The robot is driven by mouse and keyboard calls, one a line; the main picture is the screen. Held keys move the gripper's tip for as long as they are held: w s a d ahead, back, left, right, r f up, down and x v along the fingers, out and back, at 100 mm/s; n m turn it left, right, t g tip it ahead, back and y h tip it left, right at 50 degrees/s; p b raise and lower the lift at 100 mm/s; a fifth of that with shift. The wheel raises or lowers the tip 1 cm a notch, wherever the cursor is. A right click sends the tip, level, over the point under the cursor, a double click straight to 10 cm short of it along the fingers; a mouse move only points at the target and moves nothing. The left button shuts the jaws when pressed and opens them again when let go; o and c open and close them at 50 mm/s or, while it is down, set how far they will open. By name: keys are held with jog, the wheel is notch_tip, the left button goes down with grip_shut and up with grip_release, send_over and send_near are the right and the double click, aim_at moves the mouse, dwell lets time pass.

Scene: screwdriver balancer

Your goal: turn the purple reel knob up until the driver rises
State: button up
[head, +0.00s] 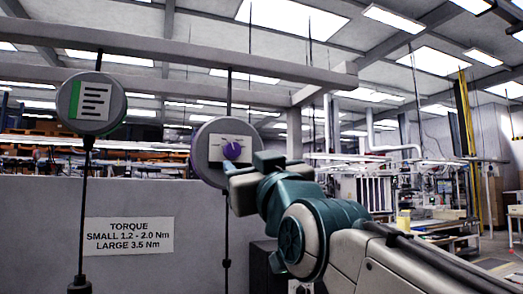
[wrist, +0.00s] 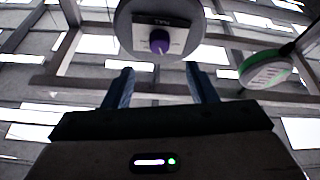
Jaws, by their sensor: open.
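The purple knob (head: 232,150) sits on a light plate on the front of a round grey reel (head: 208,135) with a purple rim, hung from an overhead beam. In the wrist view the knob (wrist: 160,41) shows beyond the fingertips, near the middle. My gripper (head: 262,160) is just right of the knob in the head view. In the wrist view my gripper (wrist: 160,82) is open and empty, its two blue fingers apart, the knob not between them. A cable (head: 226,225) hangs below the reel with a dark piece on it; the driver itself cannot be made out.
A second round reel (head: 92,103) with a green stripe and dark text lines hangs at the left; it also shows in the wrist view (wrist: 266,68). A torque sign (head: 129,236) is on the grey wall panel (head: 40,235). The overhead beam (head: 180,55) runs above both reels.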

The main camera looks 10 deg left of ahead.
aim_at(235, 152)
jog(key=p+x, duration=0.3)
jog(key=x, duration=0.6)
jog(key=shift+w, duration=0.1)
jog(key=c, duration=1)
